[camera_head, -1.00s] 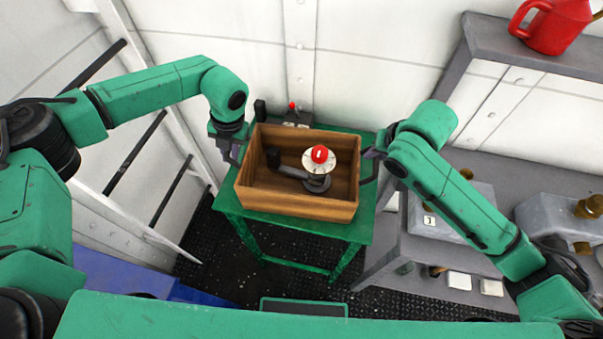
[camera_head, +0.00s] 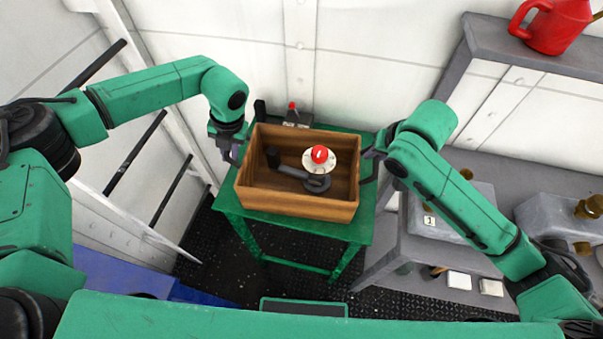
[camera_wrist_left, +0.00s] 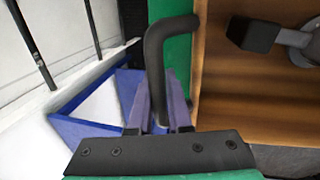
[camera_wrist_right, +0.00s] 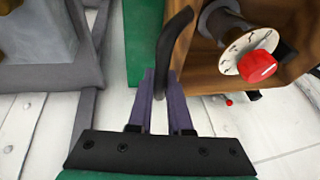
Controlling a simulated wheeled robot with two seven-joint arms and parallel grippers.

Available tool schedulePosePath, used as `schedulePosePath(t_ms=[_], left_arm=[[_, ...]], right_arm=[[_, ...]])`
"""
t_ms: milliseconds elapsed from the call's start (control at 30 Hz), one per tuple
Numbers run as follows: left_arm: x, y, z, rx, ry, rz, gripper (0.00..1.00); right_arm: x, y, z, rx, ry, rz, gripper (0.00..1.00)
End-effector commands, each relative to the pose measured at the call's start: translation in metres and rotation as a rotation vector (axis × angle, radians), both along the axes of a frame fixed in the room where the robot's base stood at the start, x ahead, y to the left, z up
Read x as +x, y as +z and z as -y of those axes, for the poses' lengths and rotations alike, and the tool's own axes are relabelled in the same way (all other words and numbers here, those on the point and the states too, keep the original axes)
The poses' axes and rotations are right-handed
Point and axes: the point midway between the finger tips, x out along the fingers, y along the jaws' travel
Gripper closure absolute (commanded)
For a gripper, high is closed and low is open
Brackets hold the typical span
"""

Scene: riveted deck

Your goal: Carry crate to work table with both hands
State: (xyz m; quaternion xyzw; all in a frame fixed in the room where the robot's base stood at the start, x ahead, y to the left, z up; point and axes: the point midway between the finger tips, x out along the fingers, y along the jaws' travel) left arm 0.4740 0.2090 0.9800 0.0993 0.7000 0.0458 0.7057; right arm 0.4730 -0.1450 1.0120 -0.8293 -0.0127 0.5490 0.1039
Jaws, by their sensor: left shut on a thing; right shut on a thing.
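The wooden crate (camera_head: 300,205) sits over a green table (camera_head: 340,230) in the middle of the head view; whether its base touches the tabletop cannot be told. Inside it lies a grey-black part with a white dial and red knob (camera_head: 319,155). My left gripper (camera_head: 233,155) is shut on the crate's left handle, a dark bar (camera_wrist_left: 157,60) in the left wrist view. My right gripper (camera_head: 371,155) is shut on the right handle, which shows in the right wrist view (camera_wrist_right: 172,50). The crate looks about level.
A grey bench (camera_head: 400,250) with metal boxes stands at the right, close to my right arm. A red can (camera_head: 553,25) is on a shelf above. A small device with a red top (camera_head: 294,112) is behind the crate. White walls stand behind and left.

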Motion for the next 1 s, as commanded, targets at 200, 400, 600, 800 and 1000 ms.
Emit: schedulePosePath(t_ms=[200, 400, 600, 800, 1000], left_arm=[[0.001, 0.0, 0.0, 0.0, 0.001, 0.001, 1.0], [0.001, 0.002, 0.0, 0.0, 0.001, 0.003, 1.0], [0.001, 0.019, 0.0, 0.0, 0.0, 0.003, 1.0], [0.001, 0.047, 0.0, 0.0, 0.001, 0.002, 1.0], [0.001, 0.053, 0.0, 0.0, 0.001, 0.001, 1.0]], right_arm=[[0.0, 0.001, 0.0, 0.0, 0.0, 0.002, 1.0], [0.001, 0.003, 0.0, 0.0, -0.001, 0.007, 1.0], [0.001, 0.02, 0.0, 0.0, -0.001, 0.006, 1.0], [0.001, 0.047, 0.0, 0.0, -0.001, 0.006, 1.0], [0.001, 0.054, 0.0, 0.0, -0.001, 0.005, 1.0]])
